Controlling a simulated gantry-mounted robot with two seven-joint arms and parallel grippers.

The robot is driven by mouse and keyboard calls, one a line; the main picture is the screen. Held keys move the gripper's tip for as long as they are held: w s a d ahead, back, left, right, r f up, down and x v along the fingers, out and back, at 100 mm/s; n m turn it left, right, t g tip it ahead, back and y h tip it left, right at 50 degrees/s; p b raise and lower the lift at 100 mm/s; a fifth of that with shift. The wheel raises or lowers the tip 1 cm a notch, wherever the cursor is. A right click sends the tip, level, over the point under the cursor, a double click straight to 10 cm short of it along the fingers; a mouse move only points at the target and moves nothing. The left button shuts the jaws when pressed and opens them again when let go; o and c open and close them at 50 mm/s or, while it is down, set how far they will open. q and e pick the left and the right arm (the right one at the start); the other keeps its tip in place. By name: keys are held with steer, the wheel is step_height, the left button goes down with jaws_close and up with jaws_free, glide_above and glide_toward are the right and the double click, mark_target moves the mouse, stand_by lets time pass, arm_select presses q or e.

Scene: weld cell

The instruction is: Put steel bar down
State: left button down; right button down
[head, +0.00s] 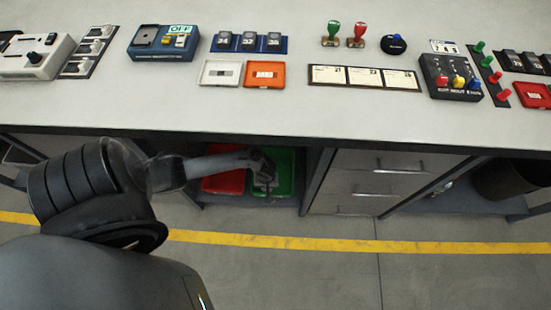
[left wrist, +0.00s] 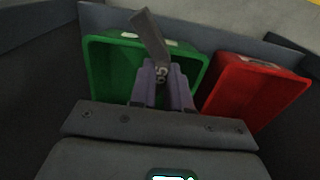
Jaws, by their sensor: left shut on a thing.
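The steel bar (left wrist: 150,36) is a flat grey piece with dark markings near its lower end in the left wrist view. My left gripper (left wrist: 163,82) is shut on that lower end, and the bar sticks out beyond the fingers at a tilt. The bar is over the green bin (left wrist: 100,68) in this view; I cannot tell whether it touches the bin. In the head view my left gripper (head: 264,172) is at the green bin (head: 285,172), below the bench top. The bar is hard to make out there. My right gripper is not in view.
A red bin (left wrist: 250,92) stands beside the green bin; it also shows in the head view (head: 224,182). The bench top (head: 200,105) overhangs both bins. Drawers (head: 365,180) stand to their right. Stamps, cards and switch boxes sit on the bench.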

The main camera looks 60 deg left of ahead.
arm_select(q)
steer(key=shift+w+a+f, duration=0.15)
steer(key=shift+a+f, duration=0.05)
steer(key=shift+f, duration=0.1)
steer(key=w+a+f+b, duration=0.2)
steer(key=a+b, duration=0.1)
steer(key=w+a+f+b, duration=0.2)
steer(key=b, duration=0.1)
steer(key=w+a+f+b, duration=0.2)
steer(key=a+b, duration=0.1)
steer(key=b, duration=0.1)
steer(key=shift+a+f, duration=0.2)
steer(key=shift+a, duration=0.1)
steer(key=shift+w+a+f+b, duration=0.1)
steer(key=shift+w+a+b, duration=0.1)
steer(key=shift+a+b, duration=0.2)
step_height(320, 180, down, 4)
steer(key=b, duration=0.4)
steer(key=shift+f, duration=0.1)
steer(key=shift+f, duration=0.35)
steer(key=shift+f, duration=0.1)
